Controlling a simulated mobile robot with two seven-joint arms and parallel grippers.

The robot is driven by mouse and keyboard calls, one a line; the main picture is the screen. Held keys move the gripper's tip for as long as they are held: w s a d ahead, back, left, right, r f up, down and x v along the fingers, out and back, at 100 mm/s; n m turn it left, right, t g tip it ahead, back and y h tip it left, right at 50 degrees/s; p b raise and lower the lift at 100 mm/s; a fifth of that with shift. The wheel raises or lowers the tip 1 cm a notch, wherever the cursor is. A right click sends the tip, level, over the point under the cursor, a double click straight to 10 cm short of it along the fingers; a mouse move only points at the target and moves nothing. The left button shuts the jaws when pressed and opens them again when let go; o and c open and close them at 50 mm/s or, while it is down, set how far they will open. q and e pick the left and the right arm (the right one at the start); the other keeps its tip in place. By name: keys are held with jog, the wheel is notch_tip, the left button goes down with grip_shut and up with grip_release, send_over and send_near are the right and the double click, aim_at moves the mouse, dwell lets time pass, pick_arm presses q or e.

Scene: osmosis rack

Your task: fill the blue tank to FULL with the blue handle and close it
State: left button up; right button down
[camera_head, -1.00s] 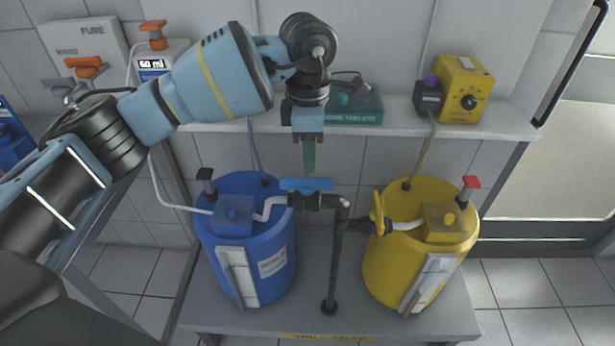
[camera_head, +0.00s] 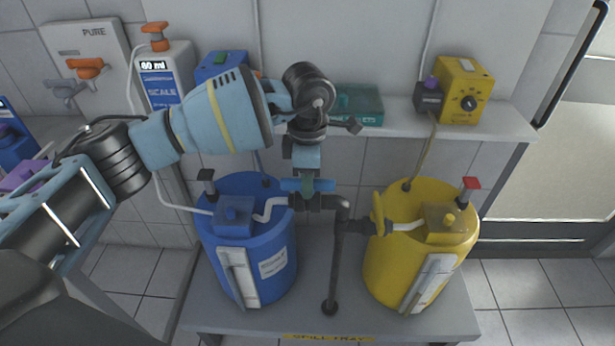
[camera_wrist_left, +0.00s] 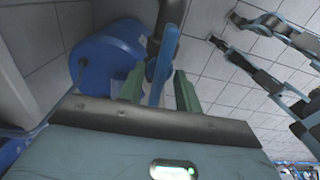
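The blue tank (camera_head: 272,238) stands at the left of the lower shelf, with a pale upright strip (camera_head: 240,276) on its front. I cannot read a level on it. The blue handle (camera_head: 325,184) sits on top of the dark pipe beside the tank and lies roughly along the pipe. My left gripper (camera_head: 307,188) points down at the handle from above and hides its middle. In the left wrist view, the handle (camera_wrist_left: 163,65) stands between the two green fingers of my left gripper (camera_wrist_left: 158,80), which are apart with small gaps beside it. My right gripper is not in view.
A yellow tank (camera_head: 376,262) with a yellow handle (camera_head: 378,213) stands to the right on the same shelf. The upper shelf holds a yellow box (camera_head: 465,88), a teal box (camera_head: 362,104) and a white scale bottle (camera_head: 180,68). A dark vertical pipe (camera_head: 336,265) stands between the tanks.

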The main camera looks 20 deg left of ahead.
pick_arm(q)
jog(key=c, duration=0.7)
grip_shut()
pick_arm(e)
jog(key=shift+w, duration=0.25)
